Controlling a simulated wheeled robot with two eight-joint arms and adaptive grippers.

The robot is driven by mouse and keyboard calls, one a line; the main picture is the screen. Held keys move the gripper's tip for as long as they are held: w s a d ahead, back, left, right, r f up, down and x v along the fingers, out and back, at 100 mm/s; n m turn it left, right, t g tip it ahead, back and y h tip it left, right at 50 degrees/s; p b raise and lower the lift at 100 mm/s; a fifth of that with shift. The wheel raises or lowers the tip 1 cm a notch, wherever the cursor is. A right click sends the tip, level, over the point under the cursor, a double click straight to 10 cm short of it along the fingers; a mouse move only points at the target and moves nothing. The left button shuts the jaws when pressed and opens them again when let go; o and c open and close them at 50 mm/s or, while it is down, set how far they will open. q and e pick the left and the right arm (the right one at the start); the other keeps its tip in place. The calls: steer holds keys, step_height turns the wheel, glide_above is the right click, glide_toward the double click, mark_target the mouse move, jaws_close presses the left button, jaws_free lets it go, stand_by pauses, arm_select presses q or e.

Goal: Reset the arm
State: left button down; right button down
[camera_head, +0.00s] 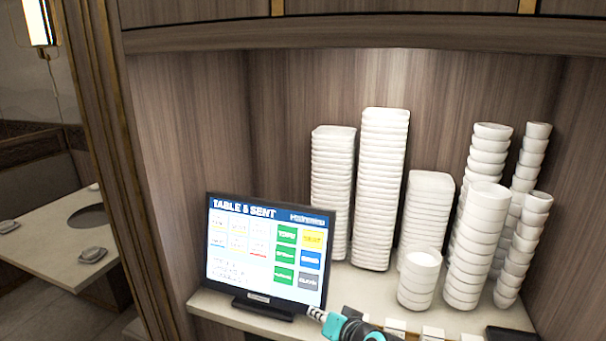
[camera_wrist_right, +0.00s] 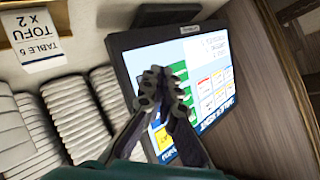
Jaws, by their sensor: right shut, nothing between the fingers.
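My right gripper (camera_head: 316,314) shows at the bottom of the head view, in front of the lower right corner of the monitor (camera_head: 266,249). In the right wrist view the gripper (camera_wrist_right: 165,80) has its two fingers together with nothing between them. Its tips overlap the lit screen of the monitor (camera_wrist_right: 215,75); I cannot tell whether they touch it. My left gripper is in neither view.
Tall stacks of white plates (camera_head: 384,190) and several stacks of white bowls (camera_head: 475,245) stand on the shelf right of the monitor. A card (camera_wrist_right: 38,40) reading "TABLE 6 TOFU x 2" shows in the wrist view. A dining table (camera_head: 50,235) is at far left.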

steer(key=s+d+f+g+h+b, duration=0.1)
steer(key=s+d+f+h+b, duration=0.1)
steer(key=s+d+f+b, duration=0.2)
steer(key=s+d+f+n+g+h+b, duration=0.1)
steer(key=s+d+f+b, duration=0.4)
steer(key=s+f+b, duration=0.5)
steer(key=s+d+f+n+g+h+b, duration=0.1)
steer(key=s+d+f+h+b, duration=0.2)
steer(key=f+b, duration=0.7)
steer(key=s+d+f, duration=0.2)
steer(key=s+f, duration=0.2)
steer(key=f, duration=0.5)
steer(key=shift+d+g, duration=0.25)
steer(key=shift+g, duration=0.15)
